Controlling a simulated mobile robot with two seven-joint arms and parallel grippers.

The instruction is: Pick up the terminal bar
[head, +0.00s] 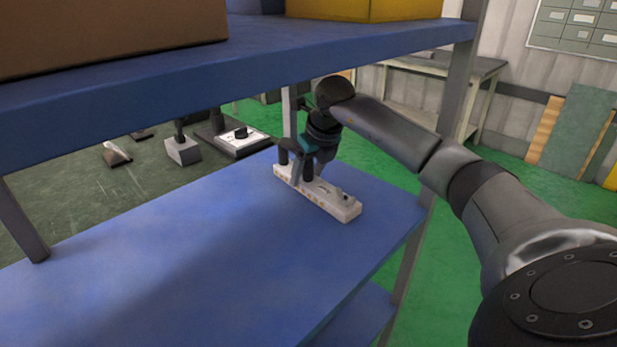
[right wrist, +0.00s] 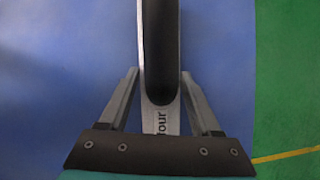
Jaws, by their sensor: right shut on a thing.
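The terminal bar (head: 336,204) is a long pale block with small fittings along its top. It lies flat on or just above the blue shelf, near its far right edge; I cannot tell whether it touches. My right gripper (head: 304,176) points down over the bar's far-left half and is shut on it. The gripper hides part of the bar in the head view. My left gripper is not in view.
The blue shelf (head: 190,260) is clear to the left and front. An upper blue shelf (head: 260,55) with a brown box (head: 110,30) and a yellow box (head: 365,10) hangs above. A metal post (head: 462,80) stands at right. Equipment (head: 235,135) stands beyond the shelf.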

